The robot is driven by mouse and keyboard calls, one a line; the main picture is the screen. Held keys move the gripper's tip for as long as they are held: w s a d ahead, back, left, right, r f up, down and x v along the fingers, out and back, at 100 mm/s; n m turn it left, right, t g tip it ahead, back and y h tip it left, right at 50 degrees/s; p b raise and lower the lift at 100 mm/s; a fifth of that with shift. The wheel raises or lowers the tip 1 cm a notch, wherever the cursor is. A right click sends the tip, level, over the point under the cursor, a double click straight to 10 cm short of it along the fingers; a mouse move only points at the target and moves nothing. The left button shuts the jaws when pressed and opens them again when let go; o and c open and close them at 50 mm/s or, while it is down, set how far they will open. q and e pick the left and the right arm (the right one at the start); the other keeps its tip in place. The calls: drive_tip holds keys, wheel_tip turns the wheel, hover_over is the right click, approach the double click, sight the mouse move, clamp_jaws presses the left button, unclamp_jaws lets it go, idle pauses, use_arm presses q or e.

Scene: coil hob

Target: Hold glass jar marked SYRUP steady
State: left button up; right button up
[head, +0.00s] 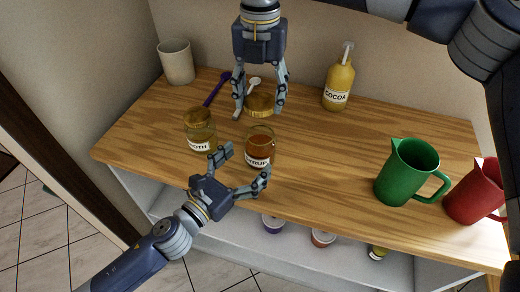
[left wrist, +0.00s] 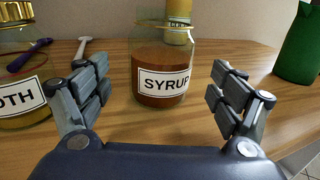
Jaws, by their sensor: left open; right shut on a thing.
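The glass jar marked SYRUP (head: 259,148) stands upright and open-topped near the table's front edge, with red-brown content. In the left wrist view the jar (left wrist: 162,78) is centred ahead of my fingers. My left gripper (head: 243,166) is open, its fingers pointing at the jar from the front left, with gaps on both sides; it also shows in the left wrist view (left wrist: 160,98). My right gripper (head: 260,112) is above and behind the jar, shut on a round gold lid (head: 262,104). The lid is outside the left wrist view.
A gold-lidded jar (head: 200,132), its label partly hidden, stands close left of my left gripper. A cocoa bottle (head: 338,82), a cream cup (head: 177,62), a purple spoon (head: 217,89) and a white spoon (head: 254,83) are behind. Green (head: 405,170) and red (head: 474,190) jugs stand right.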

sight(259, 150)
use_arm(q)
drive_tip(key=shift+x, duration=2.6)
drive_tip(key=c, duration=1.6)
use_arm(e)
drive_tip(key=shift+f, duration=2.5)
drive_tip(key=shift+f, duration=0.9)
use_arm(q)
drive_tip(key=shift+s, duration=0.1)
use_arm(e)
drive_tip(key=shift+f, duration=0.55)
